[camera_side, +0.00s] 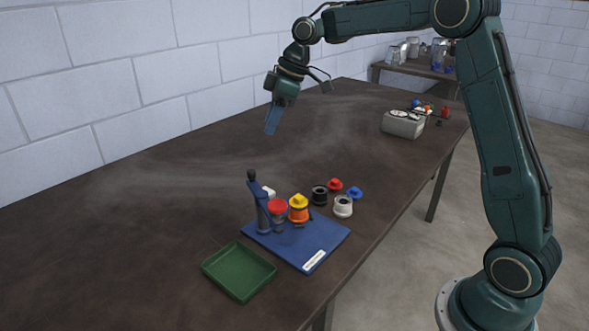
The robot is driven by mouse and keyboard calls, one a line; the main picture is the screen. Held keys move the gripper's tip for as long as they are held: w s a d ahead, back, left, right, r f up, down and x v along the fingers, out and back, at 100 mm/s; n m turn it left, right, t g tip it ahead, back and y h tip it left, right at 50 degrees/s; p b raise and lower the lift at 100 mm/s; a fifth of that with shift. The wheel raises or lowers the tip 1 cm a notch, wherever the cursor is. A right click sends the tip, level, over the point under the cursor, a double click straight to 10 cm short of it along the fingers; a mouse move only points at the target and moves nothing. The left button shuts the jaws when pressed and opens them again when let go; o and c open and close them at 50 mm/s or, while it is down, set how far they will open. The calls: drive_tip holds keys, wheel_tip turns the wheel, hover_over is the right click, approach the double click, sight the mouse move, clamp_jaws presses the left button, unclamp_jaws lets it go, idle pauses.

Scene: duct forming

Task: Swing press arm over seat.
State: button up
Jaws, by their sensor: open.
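A blue base plate (318,237) lies on the brown table and carries the press. The press has a dark blue upright post with an arm and a black knob (252,175) at its top left. A red-topped round piece (278,207) stands just right of the post. An orange piece with a yellow cap (299,208) stands right of that. I cannot tell exactly where the press arm points relative to the seat. My gripper (272,120) is empty, with blue fingers pointing down, high above the table's far left part, well away from the press.
A green tray (239,270) lies in front of the plate. Behind it stand a black ring piece (319,195), a white ring piece (343,206), and red (335,185) and blue (355,193) caps. A grey box (403,123) sits at the far right edge. The table's left is clear.

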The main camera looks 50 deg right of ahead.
sight(252, 170)
drive_tip(key=x, duration=1.3)
drive_tip(key=shift+w+a+f, duration=0.1)
drive_tip(key=shift+f, duration=0.2)
clamp_jaws()
